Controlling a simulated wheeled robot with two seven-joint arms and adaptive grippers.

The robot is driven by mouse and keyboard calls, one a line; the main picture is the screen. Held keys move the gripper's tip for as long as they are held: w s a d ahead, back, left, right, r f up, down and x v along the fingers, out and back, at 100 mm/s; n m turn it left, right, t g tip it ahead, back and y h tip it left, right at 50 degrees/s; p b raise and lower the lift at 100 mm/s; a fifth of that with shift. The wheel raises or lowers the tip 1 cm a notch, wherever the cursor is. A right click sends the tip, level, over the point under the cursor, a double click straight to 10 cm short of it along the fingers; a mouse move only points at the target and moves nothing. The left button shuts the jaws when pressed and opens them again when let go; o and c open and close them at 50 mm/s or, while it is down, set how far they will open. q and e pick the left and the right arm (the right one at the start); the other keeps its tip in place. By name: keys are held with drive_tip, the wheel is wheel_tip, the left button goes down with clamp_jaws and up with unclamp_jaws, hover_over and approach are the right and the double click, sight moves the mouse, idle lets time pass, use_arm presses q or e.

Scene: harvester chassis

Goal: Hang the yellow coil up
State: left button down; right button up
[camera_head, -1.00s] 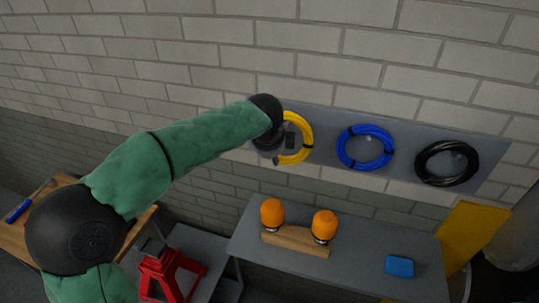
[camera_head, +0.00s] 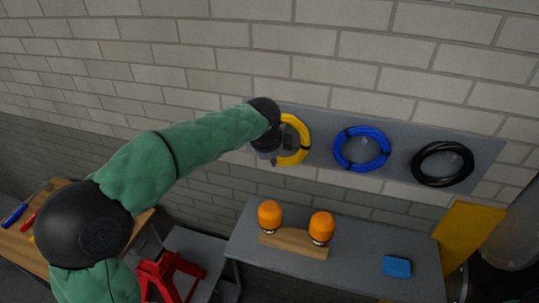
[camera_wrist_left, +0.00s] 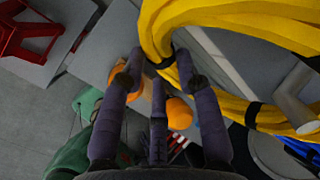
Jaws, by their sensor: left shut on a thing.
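The yellow coil (camera_head: 304,141) is up against the grey wall panel (camera_head: 322,120), at the left end of the row. My left gripper (camera_head: 272,150) is at the coil's left side and hides part of it. In the left wrist view, the yellow coil (camera_wrist_left: 235,14) fills the upper right, with black ties on it. My left fingers (camera_wrist_left: 158,75) are shut on its near edge. A grey rod (camera_wrist_left: 294,92) shows inside the coil's loop; I cannot tell whether the coil rests on it. My right gripper is out of view.
A blue coil (camera_head: 361,149) and a black coil (camera_head: 442,164) hang to the right on the panel. Below is a grey bench (camera_head: 350,270) with two orange-topped items (camera_head: 270,214) on a wooden block and a blue box (camera_head: 396,266). A red stand (camera_head: 168,274) is lower left.

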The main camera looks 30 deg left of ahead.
use_arm(q)
drive_tip(key=shift+r, duration=0.1)
drive_tip(key=c, duration=0.8)
unclamp_jaws()
drive_tip(key=v, duration=1.2)
